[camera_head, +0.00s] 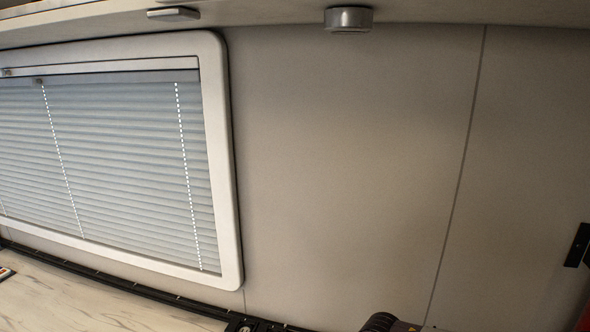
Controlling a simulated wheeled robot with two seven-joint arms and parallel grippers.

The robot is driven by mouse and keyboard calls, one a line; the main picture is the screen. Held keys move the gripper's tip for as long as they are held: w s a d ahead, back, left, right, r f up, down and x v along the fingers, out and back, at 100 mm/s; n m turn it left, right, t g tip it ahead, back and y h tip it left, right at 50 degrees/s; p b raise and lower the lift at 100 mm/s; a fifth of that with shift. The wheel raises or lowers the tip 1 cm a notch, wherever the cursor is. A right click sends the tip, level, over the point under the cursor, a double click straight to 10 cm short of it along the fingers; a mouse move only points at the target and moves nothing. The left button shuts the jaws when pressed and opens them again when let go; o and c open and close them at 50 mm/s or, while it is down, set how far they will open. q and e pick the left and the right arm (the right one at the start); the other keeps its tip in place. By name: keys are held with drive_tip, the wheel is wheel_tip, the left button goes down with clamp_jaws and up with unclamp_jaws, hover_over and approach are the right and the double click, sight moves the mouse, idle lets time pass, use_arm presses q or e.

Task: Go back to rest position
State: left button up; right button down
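Neither of my grippers shows in the head view. The view is filled by a plain grey-beige wall (340,150) and a window (110,160) with closed pleated blinds in a pale frame. No object named by the task is in view.
A pale marble-look countertop (70,300) lies at the lower left, with a black strip along its back edge. A dark object (380,322) shows at the bottom edge. A round metallic fixture (348,19) hangs overhead. A black bracket (577,246) is at the right.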

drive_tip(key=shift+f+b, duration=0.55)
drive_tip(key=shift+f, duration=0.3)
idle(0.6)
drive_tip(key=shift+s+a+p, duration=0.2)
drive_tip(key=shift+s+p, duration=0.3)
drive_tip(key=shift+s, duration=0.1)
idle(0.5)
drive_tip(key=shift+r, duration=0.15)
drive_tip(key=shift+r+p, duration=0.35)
drive_tip(key=shift+p, duration=0.15)
idle(0.4)
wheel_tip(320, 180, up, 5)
drive_tip(key=p, duration=0.4)
